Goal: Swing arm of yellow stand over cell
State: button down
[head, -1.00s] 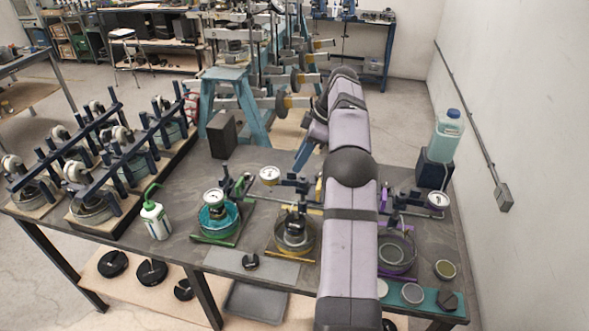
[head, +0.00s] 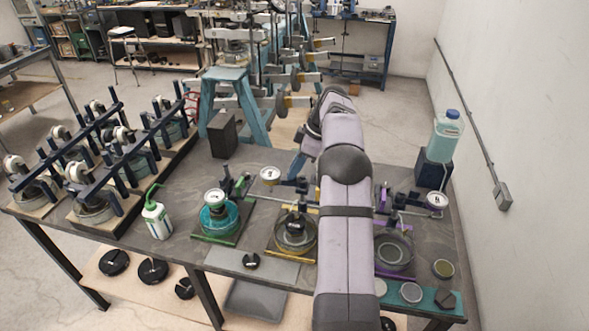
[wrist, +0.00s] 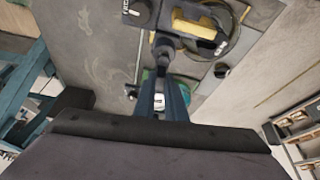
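The yellow stand (head: 272,253) is in the middle of the bench in the head view, with a round cell (head: 296,246) on its base. A dial gauge (head: 270,175) shows behind and left of this cell, apparently on the stand's swing arm and off the cell. In the wrist view a yellow block (wrist: 196,26) and a round rim (wrist: 232,45) show at the top. My gripper (wrist: 163,50) reaches down among the stand parts, its dark blue fingers close together. Whether they touch or hold the arm is unclear. My arm hides much of this in the head view.
The green stand (head: 202,238) is at left with its gauge over its cell. The purple stand (head: 388,272) is at right, its gauge (head: 437,200) off to the right. A green-tipped bottle (head: 157,220), a black block (head: 223,136) and a blue-liquid jug (head: 445,135) stand around.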

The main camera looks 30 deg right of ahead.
jog(key=shift+r+n+p, duration=0.1)
jog(key=shift+n+p, duration=0.2)
jog(key=shift+p, duration=0.15)
jog(key=n+p, duration=0.1)
jog(key=p, duration=0.1)
jog(key=n+g+p, duration=0.1)
jog(key=n+p, duration=0.1)
jog(key=shift+s+a+r+y, duration=0.2)
jog(key=shift+s+y, duration=0.15)
jog(key=shift+y, duration=0.05)
jog(key=n+p, duration=0.1)
jog(key=n+g+p, duration=0.1)
jog(key=p, duration=0.1)
jog(key=shift+s+f, duration=0.15)
jog(key=shift+s, duration=0.1)
jog(key=shift+n+p, duration=0.3)
jog(key=shift+p, duration=0.15)
jog(key=shift+f, duration=0.1)
jog(key=c, duration=1.8)
grip_release()
jog(key=shift+f+b, duration=0.15)
jog(key=shift+b, duration=0.7)
